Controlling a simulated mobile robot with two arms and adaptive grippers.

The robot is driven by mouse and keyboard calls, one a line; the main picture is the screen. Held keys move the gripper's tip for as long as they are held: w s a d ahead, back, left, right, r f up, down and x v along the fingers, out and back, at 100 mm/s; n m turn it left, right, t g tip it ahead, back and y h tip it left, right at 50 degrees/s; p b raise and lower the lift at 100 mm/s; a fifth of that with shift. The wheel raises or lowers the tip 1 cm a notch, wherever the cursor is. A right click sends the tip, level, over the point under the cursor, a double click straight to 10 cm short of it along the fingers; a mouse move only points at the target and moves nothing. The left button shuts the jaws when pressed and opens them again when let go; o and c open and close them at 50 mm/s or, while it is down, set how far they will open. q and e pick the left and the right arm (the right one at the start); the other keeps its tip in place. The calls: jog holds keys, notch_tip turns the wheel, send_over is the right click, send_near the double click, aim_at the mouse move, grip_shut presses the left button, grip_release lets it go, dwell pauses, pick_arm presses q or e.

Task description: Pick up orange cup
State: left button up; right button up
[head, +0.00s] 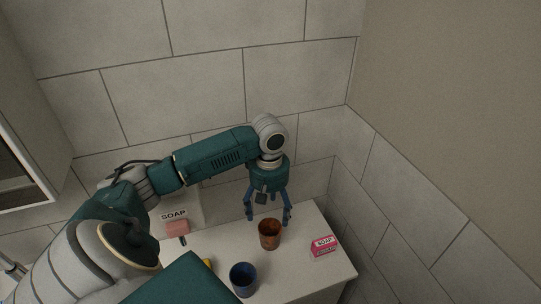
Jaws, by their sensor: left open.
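The orange cup (269,235) stands upright on the white counter, brownish-orange with an open top. My left gripper (268,218) points down with its fingers spread, just above and behind the cup in the picture. The fingers look apart from the cup, though the exact gap in depth is hard to tell. The gripper is open and holds nothing. My right gripper does not show.
A blue cup (243,280) stands in front and left of the orange cup. A pink soap box (323,246) lies to the right. A soap dispenser (177,227) is at the left by the tiled wall. A small yellow thing (209,263) is partly hidden.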

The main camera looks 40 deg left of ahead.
pick_arm(q)
jog(key=p, duration=0.1)
send_near(270, 229)
jog(key=s+d+f, duration=0.1)
jog(key=s+d, duration=0.1)
jog(key=s, duration=0.1)
jog(key=f+p, duration=0.1)
jog(key=f, duration=0.1)
jog(key=w+f+p, duration=0.1)
jog(key=f, duration=0.1)
jog(key=shift+f, duration=0.6)
jog(key=shift+a, duration=0.1)
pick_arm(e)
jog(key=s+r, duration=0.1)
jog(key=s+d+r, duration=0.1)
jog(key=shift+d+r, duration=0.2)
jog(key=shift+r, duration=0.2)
pick_arm(q)
jog(key=shift+c, duration=1.3)
jog(key=c, duration=0.9)
jog(key=shift+c, duration=0.6)
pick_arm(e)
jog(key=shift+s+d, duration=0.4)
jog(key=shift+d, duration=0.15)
